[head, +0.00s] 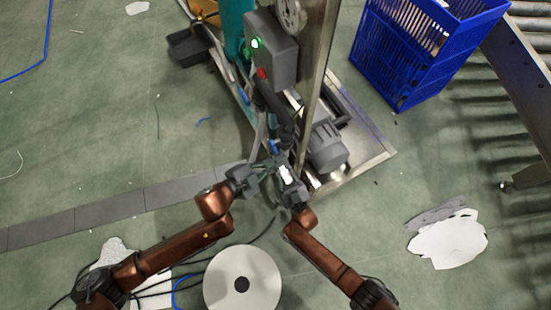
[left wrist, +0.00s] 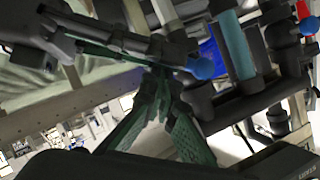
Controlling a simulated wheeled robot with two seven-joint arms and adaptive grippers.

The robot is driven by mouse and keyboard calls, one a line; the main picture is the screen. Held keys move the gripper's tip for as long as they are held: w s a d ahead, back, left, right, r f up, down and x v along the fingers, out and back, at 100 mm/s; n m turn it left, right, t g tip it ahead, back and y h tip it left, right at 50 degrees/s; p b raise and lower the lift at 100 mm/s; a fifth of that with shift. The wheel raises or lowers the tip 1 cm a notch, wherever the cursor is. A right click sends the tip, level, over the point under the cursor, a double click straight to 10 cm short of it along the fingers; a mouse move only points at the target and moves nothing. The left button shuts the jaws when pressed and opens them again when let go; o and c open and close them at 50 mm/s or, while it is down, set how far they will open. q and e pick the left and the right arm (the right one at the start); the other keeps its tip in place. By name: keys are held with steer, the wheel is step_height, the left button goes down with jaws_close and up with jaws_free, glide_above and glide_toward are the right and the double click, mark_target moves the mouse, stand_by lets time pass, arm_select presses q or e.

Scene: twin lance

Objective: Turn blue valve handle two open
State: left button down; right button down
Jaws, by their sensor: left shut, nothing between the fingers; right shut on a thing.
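A blue valve handle (head: 274,147) shows small at the low front of the machine in the head view. The handle's angle is hard to tell.
A grey control box (head: 271,50) and a motor (head: 327,148) stand on the machine's frame. A blue crate (head: 400,60) and a roller conveyor (head: 520,105) are at the right. A white reel (head: 259,276) lies between my arms. Another blue knob (left wrist: 309,27) shows at upper right.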

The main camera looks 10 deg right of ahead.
arm_select(q)
steer(key=shift+f, duration=0.1)
arm_select(e)
steer(key=shift+f, duration=0.25)
